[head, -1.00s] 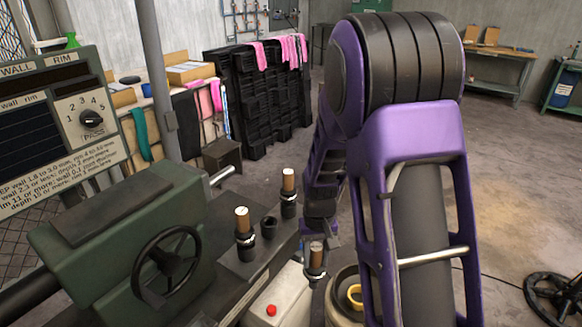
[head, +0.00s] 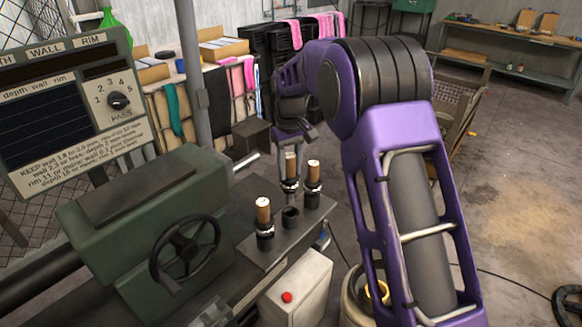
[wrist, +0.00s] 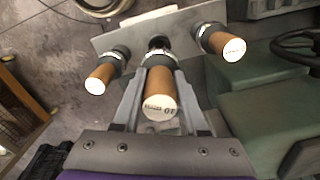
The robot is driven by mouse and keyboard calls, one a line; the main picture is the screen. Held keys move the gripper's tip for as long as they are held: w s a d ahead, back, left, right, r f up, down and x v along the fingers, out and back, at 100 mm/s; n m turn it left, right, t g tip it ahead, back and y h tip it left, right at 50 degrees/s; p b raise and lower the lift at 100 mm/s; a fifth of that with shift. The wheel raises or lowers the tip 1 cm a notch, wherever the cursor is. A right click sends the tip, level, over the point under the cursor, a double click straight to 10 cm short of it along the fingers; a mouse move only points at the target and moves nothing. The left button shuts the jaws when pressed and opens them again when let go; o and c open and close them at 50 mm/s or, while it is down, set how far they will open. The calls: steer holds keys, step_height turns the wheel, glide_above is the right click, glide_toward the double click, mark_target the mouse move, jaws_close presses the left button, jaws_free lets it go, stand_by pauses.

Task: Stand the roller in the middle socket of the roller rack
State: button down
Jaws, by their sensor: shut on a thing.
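The roller (head: 291,168) has a wooden handle with a pale end, a shiny ring and a dark lower part. My gripper (wrist: 159,78) is shut on it, one finger on each side; the roller also shows in the wrist view (wrist: 160,92). It is roughly upright in the head view, its lower end just above or behind the middle socket (head: 291,214). The dark middle socket shows beyond its lower end in the wrist view (wrist: 159,43). The gap between them is unclear. The roller rack (head: 257,252) is a flat grey plate with outer sockets on either side.
Similar rollers stand in the near outer socket (head: 263,212) and the far outer socket (head: 313,176), close on both sides of the held one. A green machine with a handwheel (head: 185,248) stands left. A pale box with a red button (head: 297,290) is in front.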

mark_target(291, 191)
steer(key=shift+f+b, duration=1.8)
steer(key=shift+f, duration=1.7)
steer(key=shift+d+f, duration=0.1)
steer(key=shift+f, duration=0.3)
steer(key=shift+c, duration=1.8)
jaws_free()
steer(key=shift+f, duration=0.1)
step_height(291, 191, up, 18)
steer(key=shift+f+p, duration=0.2)
steer(key=shift+p, duration=0.7)
